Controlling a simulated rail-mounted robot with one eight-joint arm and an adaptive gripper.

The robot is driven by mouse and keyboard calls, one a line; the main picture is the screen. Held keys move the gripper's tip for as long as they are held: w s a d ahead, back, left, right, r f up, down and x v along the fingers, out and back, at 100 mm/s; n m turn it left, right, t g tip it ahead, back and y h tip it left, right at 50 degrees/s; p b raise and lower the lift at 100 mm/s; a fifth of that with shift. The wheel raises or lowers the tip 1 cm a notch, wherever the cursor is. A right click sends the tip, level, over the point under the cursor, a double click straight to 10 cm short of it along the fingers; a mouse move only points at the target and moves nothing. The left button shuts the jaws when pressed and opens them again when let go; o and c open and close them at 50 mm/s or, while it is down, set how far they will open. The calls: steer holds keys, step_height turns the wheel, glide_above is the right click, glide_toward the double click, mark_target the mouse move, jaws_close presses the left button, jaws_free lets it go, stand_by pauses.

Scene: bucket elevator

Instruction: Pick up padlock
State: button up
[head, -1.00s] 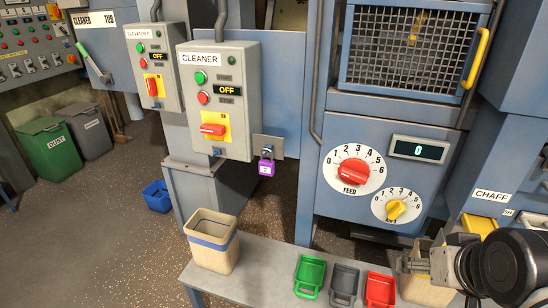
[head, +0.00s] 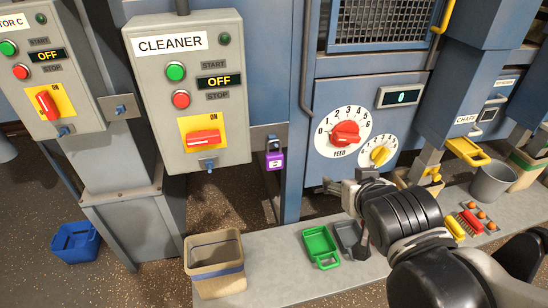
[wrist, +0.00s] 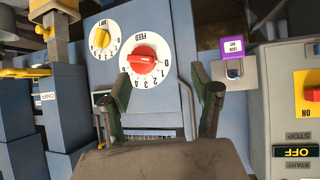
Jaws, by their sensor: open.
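The purple padlock (head: 275,160) hangs on a small grey hasp plate (head: 271,137) just right of the CLEANER switch box. In the wrist view, which is upside down, the padlock (wrist: 233,46) with its white label shows upper right, beyond the right finger. My gripper (head: 338,186) is to the right of the padlock and a little lower in the head view, in front of the panel below the FEED dial. In the wrist view its two fingers (wrist: 160,85) are apart with nothing between them. The padlock is clear of the fingers.
The CLEANER box (head: 190,95) with its red switch juts out left of the padlock. The red FEED knob (head: 345,134) and yellow knob (head: 380,155) stick out to the right. Below is a bench with a tan bin (head: 215,262) and a green scoop (head: 320,246).

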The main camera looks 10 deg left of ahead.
mark_target(275, 162)
steer(key=a+f+n+t+y, duration=0.15)
steer(key=a+y, duration=0.25)
steer(key=a, duration=0.9)
steer(key=shift+n, duration=0.45)
steer(key=b+x, duration=0.1)
steer(key=x, duration=0.3)
steer(key=b+x, duration=0.1)
steer(key=x, duration=0.3)
steer(key=b+x, duration=0.1)
steer(key=x, duration=0.3)
steer(key=shift+w+a+f, duration=0.1)
steer(key=shift+w+f, duration=0.05)
steer(key=shift+f, duration=0.35)
steer(key=c, duration=1.3)
steer(key=shift+r, duration=0.15)
